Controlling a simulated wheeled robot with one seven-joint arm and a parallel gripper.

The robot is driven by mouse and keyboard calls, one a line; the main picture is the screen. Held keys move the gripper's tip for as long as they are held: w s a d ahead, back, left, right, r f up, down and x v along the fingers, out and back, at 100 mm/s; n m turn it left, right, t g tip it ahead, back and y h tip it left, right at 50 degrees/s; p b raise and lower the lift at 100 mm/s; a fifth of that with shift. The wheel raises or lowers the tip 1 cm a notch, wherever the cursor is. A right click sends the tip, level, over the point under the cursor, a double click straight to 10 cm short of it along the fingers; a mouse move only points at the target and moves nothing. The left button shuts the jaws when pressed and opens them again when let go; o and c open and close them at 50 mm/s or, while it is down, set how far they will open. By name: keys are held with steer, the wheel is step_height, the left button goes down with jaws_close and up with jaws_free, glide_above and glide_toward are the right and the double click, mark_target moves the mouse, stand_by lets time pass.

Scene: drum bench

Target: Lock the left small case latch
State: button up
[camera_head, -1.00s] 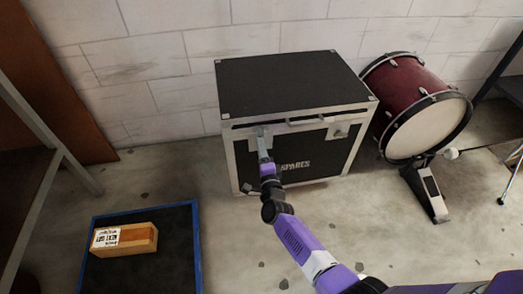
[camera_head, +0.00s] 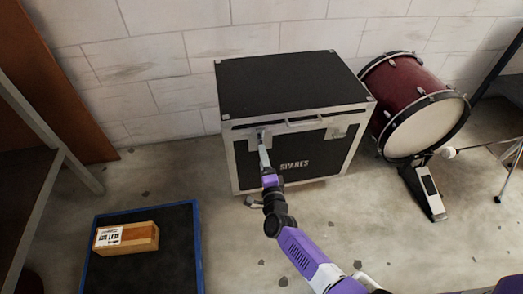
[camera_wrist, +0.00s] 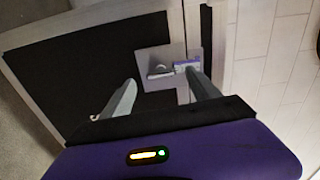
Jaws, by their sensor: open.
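The black case (camera_head: 290,85) with metal edges and "SPARES" on its front stands against the wall. Its left latch (camera_head: 259,133) sits high on the front, partly hidden behind my gripper (camera_head: 264,152). The right latch (camera_head: 336,131) is on the other side of the handle. In the wrist view the left latch (camera_wrist: 158,69) shows as a grey plate with a small raised part and a purplish piece beside it. My gripper (camera_wrist: 160,78) is open, its two fingers apart in front of the latch plate. I cannot tell whether the right-hand finger touches the latch.
A red bass drum (camera_head: 420,110) with a pedal (camera_head: 425,190) stands right of the case. A blue-edged dark mat (camera_head: 180,235) with a wooden box (camera_head: 128,239) lies at the lower left. The floor in front of the case is mostly clear.

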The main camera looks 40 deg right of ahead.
steer(key=v, duration=0.3)
steer(key=shift+s+a+p, duration=0.15)
steer(key=shift+p, duration=0.15)
stand_by(0.3)
